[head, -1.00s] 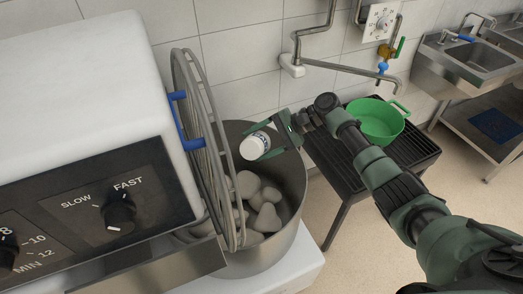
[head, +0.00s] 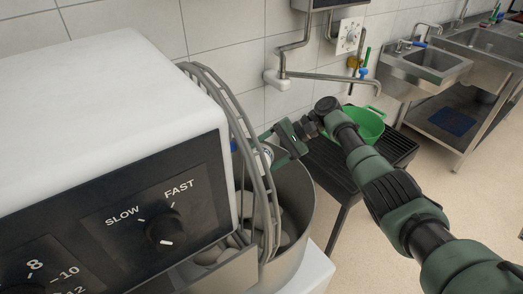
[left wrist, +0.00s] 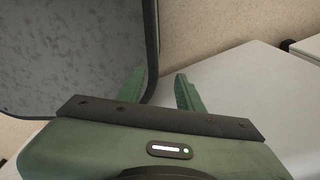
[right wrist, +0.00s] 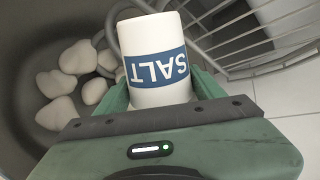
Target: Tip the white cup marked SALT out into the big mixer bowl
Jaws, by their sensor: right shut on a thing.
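The white cup (right wrist: 154,32) with a blue SALT band is between the fingers of my right gripper (right wrist: 163,95), which is shut on it. The lettering appears upside down in the right wrist view. I cannot tell whether anything is coming out of the cup. In the head view my right gripper (head: 272,150) is over the rim area of the big mixer bowl (head: 298,205), beside the wire guard, which hides most of the cup. Pale lumps (right wrist: 66,84) lie in the bowl. My left gripper (left wrist: 165,92) is open and empty above a pale surface.
The curved wire guard (head: 258,170) stands between the mixer housing (head: 110,90) and my right gripper. A green bowl (head: 368,126) sits on a dark slatted stand behind my right arm. A wall tap (head: 330,77) and steel sinks (head: 440,62) are farther back.

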